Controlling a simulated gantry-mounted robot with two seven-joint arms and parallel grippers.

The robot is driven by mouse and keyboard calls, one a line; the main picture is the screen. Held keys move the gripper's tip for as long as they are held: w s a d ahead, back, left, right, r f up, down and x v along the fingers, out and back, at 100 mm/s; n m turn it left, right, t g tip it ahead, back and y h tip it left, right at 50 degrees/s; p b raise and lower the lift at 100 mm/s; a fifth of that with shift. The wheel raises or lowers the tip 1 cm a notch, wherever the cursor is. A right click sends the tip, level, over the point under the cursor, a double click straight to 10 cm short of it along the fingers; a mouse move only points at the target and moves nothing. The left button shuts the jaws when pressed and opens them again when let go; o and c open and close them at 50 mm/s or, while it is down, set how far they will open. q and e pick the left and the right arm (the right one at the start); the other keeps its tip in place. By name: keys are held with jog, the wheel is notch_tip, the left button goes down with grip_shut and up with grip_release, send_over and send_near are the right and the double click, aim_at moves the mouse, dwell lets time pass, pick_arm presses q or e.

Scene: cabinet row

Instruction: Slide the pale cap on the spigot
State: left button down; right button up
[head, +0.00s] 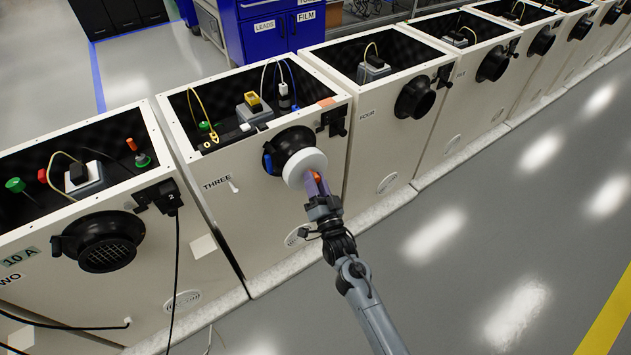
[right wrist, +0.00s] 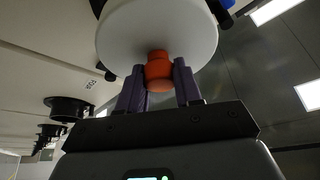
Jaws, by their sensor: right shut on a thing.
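The pale cap (head: 301,164) is a round white disc with an orange knob (right wrist: 158,72). It fills the top of the right wrist view (right wrist: 150,40). My right gripper (head: 317,184) is shut on the knob, one purple finger on each side. The cap is held in front of the black spigot (head: 289,141) on cabinet THREE and covers its lower right part. The spigot's upper and left rim shows behind it, with a blue piece on its left side. I cannot tell whether cap and spigot touch. My left gripper is in neither view.
Cabinet THREE (head: 224,176) stands in a row between a cabinet marked TWO (head: 146,262) and one marked FOUR (head: 372,137). Neighbouring cabinets have black round ports. A black latch (head: 333,121) sits right of the spigot. The grey floor (head: 480,230) in front is clear.

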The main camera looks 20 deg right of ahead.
jog(key=shift+w, duration=0.1)
dwell(0.5)
jog(key=shift+w+a+b, duration=0.2)
jog(key=shift+w+b, duration=0.25)
jog(key=shift+w, duration=0.2)
jog(key=shift+w+a, duration=0.1)
jog(key=shift+w, duration=0.2)
dwell(0.4)
jog(key=shift+w+b, duration=0.25)
jog(key=shift+b, duration=0.15)
jog(key=shift+f, duration=0.1)
dwell(0.4)
jog(key=shift+w+a, duration=0.1)
jog(key=shift+w, duration=0.1)
jog(key=o, duration=0.8)
jog(key=shift+c, duration=0.2)
jog(key=o, duration=0.4)
jog(key=shift+w, duration=0.15)
jog(key=shift+o, duration=0.2)
